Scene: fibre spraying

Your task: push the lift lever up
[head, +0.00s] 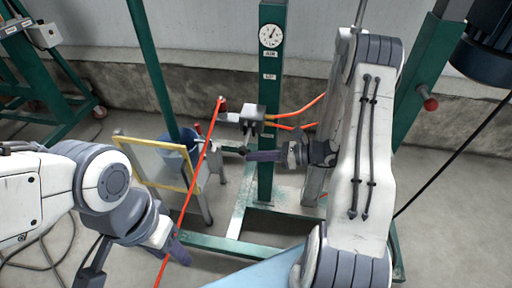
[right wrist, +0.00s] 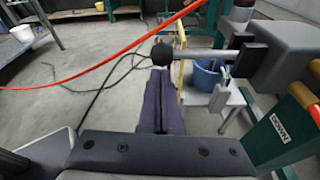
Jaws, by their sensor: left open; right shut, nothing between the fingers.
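The lift lever is a metal rod with a black ball knob (right wrist: 162,54), sticking out of a grey valve box (right wrist: 285,55) in the right wrist view. In the head view the knob (head: 243,149) hangs below and left of the box (head: 252,117) on the green post. My right gripper (head: 250,155) is shut and empty, its fingertips close beside the knob. In the right wrist view its fingers (right wrist: 163,85) point at the knob; I cannot tell whether they touch. My left gripper (head: 172,247) is open and empty at lower left, well away from the lever.
A red hose (head: 192,190) runs diagonally left of the lever. Behind it stand a yellow-framed screen (head: 125,141) and a blue bucket (head: 190,138). The green post (head: 268,85) carries a gauge (head: 271,36). Orange hoses (head: 300,112) leave the box to the right. A blue surface (head: 262,272) lies in front.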

